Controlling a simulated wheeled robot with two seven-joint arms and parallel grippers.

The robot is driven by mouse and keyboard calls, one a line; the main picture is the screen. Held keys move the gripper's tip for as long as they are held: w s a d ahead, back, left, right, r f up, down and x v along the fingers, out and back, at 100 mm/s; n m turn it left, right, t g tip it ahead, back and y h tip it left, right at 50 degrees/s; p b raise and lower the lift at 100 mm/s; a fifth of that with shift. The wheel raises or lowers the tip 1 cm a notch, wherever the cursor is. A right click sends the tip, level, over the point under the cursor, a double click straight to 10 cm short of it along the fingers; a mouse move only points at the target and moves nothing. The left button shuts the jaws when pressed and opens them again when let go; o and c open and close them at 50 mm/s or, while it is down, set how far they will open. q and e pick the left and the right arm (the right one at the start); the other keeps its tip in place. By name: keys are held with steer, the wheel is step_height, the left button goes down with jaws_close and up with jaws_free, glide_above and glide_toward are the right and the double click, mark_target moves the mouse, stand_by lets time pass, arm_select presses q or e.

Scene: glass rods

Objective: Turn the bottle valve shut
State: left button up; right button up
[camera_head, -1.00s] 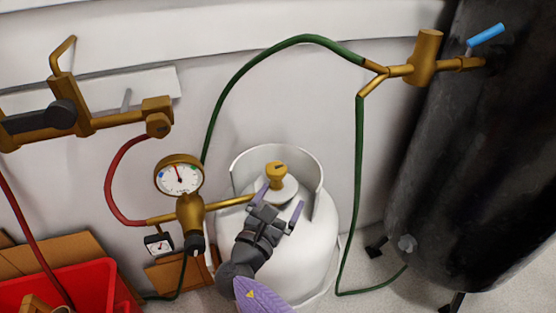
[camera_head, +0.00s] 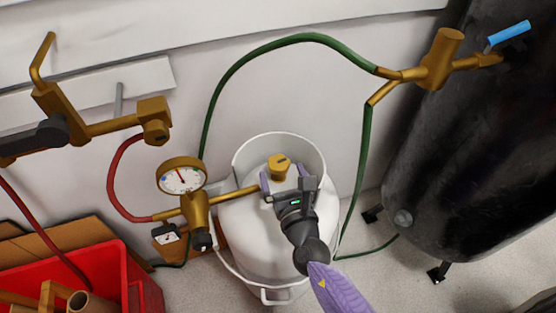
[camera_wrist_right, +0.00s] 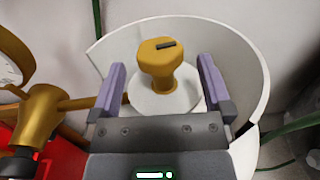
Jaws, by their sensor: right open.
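The bottle valve (camera_head: 279,165) is a brass knob with a dark slot mark on its top. It stands on the white gas bottle (camera_head: 262,238), inside its curved collar. In the right wrist view the valve (camera_wrist_right: 160,62) is upright, ahead of the fingers and between their lines. My right gripper (camera_head: 289,184) is open in front of the valve, with a purple finger on either side. In the right wrist view the right gripper (camera_wrist_right: 160,88) shows a clear gap between each finger and the knob. My left gripper is not in view.
A brass regulator with a white gauge (camera_head: 182,179) joins the bottle from the left. A green hose (camera_head: 226,85) arches behind to a brass fitting (camera_head: 438,62) beside a black tank (camera_head: 470,150). A red crate (camera_head: 105,285) stands at lower left.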

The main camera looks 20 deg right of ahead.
mark_target(280, 173)
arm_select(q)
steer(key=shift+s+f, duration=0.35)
arm_select(e)
steer(key=shift+w, duration=1.7)
steer(key=c, duration=1.2)
steer(key=shift+r+m+h, duration=0.15)
steer(key=shift+m+h, duration=0.15)
steer(key=shift+h, duration=0.1)
steer(key=shift+m+h, duration=0.4)
steer(key=shift+h, duration=0.3)
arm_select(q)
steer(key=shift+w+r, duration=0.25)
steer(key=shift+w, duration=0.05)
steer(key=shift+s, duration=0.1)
